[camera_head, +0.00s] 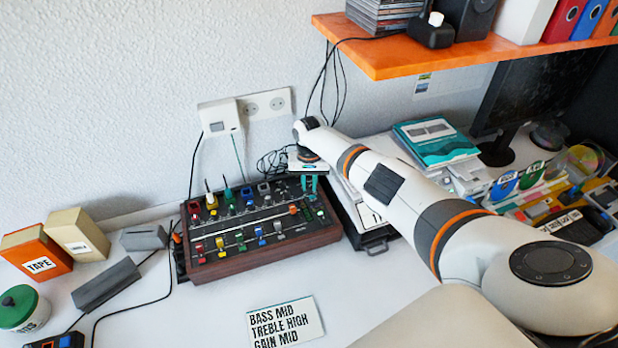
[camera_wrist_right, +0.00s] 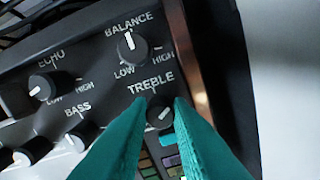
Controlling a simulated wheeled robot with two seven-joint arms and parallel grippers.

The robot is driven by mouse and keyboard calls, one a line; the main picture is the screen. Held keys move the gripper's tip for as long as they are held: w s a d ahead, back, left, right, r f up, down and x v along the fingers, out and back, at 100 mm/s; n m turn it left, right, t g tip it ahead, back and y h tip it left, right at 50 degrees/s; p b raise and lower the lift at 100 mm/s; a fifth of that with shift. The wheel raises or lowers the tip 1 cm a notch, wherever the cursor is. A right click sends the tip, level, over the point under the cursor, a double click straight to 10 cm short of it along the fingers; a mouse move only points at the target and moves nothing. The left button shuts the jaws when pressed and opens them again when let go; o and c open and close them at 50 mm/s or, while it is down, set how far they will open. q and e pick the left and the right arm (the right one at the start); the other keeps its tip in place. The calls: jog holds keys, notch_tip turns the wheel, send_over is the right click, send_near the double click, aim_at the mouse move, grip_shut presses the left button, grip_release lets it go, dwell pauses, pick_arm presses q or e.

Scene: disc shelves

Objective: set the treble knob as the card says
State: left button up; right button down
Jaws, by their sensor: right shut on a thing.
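The card (camera_head: 285,322) lies on the table in front of the mixer and reads BASS MID, TREBLE HIGH, GAIN MID. The mixer (camera_head: 262,256) is a dark panel in a wooden case. My right gripper (camera_head: 310,184) reaches down to its back right corner. In the wrist view its teal fingers (camera_wrist_right: 160,112) are shut on the treble knob (camera_wrist_right: 159,115), just below the TREBLE label. The knob's white mark points to the upper right in that view. Its LOW and HIGH labels are hidden by the fingers. My left gripper is out of view.
The balance knob (camera_wrist_right: 131,46), echo knob (camera_wrist_right: 42,88) and bass knob (camera_wrist_right: 82,136) sit close by on the panel. An orange shelf (camera_head: 430,57) overhangs at the right. Boxes (camera_head: 78,234) stand at the left. The table around the card is clear.

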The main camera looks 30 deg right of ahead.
jog(key=m+p, duration=0.1)
jog(key=m, duration=0.3)
jog(key=shift+r+m+p, duration=0.2)
jog(key=shift+m+p, duration=0.1)
jog(key=shift+p, duration=0.05)
jog(key=shift+d+m+p, duration=0.1)
jog(key=shift+m+p, duration=0.3)
jog(key=shift+m, duration=1.3)
jog(key=shift+w, duration=0.1)
